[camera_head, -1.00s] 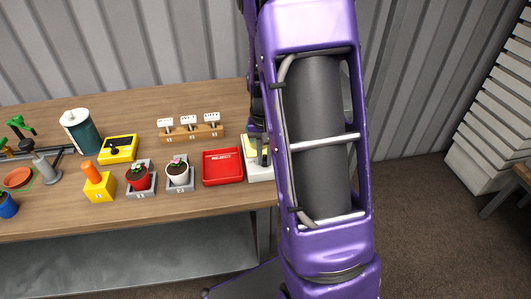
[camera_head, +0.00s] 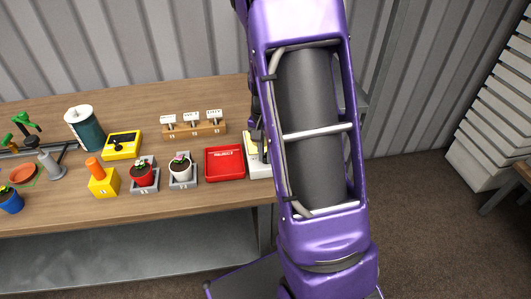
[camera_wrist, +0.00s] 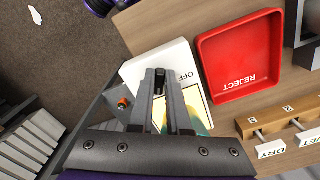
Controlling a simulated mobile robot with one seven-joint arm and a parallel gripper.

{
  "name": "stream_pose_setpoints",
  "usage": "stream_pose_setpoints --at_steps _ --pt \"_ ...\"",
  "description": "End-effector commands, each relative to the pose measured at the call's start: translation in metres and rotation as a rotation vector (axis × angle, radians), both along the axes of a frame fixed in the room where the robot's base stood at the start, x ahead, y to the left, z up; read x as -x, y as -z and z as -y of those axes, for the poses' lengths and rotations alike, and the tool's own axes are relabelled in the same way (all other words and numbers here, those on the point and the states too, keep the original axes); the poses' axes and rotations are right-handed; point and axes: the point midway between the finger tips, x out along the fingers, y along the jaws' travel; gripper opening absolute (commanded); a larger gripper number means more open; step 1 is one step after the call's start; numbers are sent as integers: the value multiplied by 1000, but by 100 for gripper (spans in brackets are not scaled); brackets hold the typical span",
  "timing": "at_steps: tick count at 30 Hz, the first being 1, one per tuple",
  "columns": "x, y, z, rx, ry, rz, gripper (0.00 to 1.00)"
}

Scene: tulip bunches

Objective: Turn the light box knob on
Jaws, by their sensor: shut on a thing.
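The white light box (camera_wrist: 142,66) shows in the wrist view with an "OFF" label and a pale yellow panel (camera_wrist: 193,97) partly behind my fingers. In the head view the light box (camera_head: 257,170) sits at the table's right end, mostly hidden by my arm. My gripper (camera_wrist: 160,78) is over the box near the label. Its fingers are shut on a small dark knob, mostly hidden between the fingertips. I cannot tell the knob's exact angle.
A red "REJECT" tray (camera_head: 224,176) stands just left of the light box. A wooden rack with labels (camera_head: 195,131) is behind it. Potted plants (camera_head: 181,172), a yellow box (camera_head: 122,146) and a green canister (camera_head: 84,130) stand farther left. The table's right edge is close.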

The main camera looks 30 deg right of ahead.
Motion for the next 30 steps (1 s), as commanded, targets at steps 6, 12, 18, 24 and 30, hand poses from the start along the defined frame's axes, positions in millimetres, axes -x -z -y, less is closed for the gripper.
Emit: stream_pose_setpoints --at_steps 6,12,18,24,30 --pt "-1 -1 1 1 -1 4 35" --pt "-1 0 0 1 -1 2 45" --pt "-1 -3 0 1 -2 2 45" --pt "-1 -33 0 1 -3 6 45" --pt "-2 -82 0 1 -2 7 45"
